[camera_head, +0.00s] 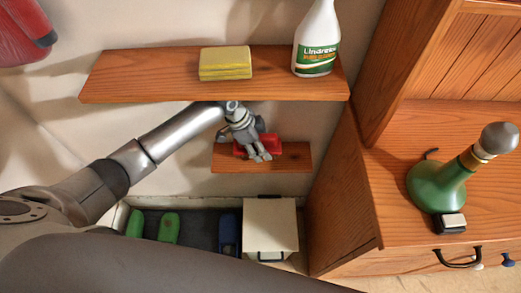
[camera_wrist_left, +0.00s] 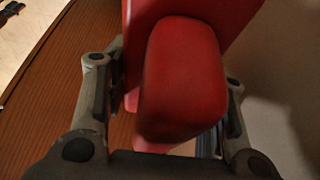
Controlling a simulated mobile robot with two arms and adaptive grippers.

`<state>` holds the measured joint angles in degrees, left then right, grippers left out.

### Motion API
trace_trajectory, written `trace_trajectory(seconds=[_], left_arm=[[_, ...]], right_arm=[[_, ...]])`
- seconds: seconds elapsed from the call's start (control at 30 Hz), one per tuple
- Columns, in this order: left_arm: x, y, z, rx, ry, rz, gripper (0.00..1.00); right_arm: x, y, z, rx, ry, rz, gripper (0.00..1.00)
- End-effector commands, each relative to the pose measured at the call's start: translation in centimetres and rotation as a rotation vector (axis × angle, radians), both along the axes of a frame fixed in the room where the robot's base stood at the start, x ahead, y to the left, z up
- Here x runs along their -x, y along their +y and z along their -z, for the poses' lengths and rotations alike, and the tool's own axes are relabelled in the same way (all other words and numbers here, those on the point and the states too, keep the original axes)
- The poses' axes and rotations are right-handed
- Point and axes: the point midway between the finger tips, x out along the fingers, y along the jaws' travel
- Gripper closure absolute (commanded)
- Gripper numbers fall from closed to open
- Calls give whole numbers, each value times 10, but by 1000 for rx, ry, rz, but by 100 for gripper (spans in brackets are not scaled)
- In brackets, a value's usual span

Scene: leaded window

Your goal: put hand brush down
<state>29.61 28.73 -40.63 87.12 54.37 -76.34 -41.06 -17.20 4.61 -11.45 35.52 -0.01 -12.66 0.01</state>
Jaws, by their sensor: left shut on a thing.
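The hand brush (camera_head: 271,143) is red and sits between the fingers of my left gripper (camera_head: 260,156) at the small lower wooden shelf (camera_head: 228,160). In the left wrist view the red brush (camera_wrist_left: 183,75) fills the space between the two grey fingers, with its rounded end towards the camera. My left gripper is shut on it. The brush overlaps the shelf in the head view; I cannot tell whether it rests on it or hangs just above. Its bristles are not clearly visible. My right gripper is not in view.
A longer upper shelf (camera_head: 150,75) above my left arm carries a yellow sponge (camera_head: 225,63) and a spray bottle (camera_head: 316,45). A wooden cabinet (camera_head: 340,200) stands close on the right, with a green bottle (camera_head: 437,188) on top. Below are green slippers (camera_head: 168,228) and a pale box (camera_head: 270,225).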

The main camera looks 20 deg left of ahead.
Motion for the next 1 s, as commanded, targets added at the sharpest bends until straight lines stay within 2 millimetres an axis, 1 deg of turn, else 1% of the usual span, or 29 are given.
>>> trace_trajectory(seconds=[0.1,0.17,0.27,0.57,0.8,0.83,0.97,1.0], left_arm=[[1,-1,21,1,6,-1,72],[-1,0,21,0,4,-2,72],[-2,1,28,-1,3,-1,72],[-3,1,31,-1,1,0,72],[-3,1,39,-1,1,0,72],[-3,1,38,-2,1,0,45],[-3,1,38,-2,1,0,29],[-3,1,38,-2,1,0,28]], right_arm=[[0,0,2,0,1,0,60],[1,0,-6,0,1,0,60],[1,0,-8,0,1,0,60],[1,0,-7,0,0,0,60],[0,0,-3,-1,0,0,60],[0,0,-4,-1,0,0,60],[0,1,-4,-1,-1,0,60],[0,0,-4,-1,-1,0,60]])
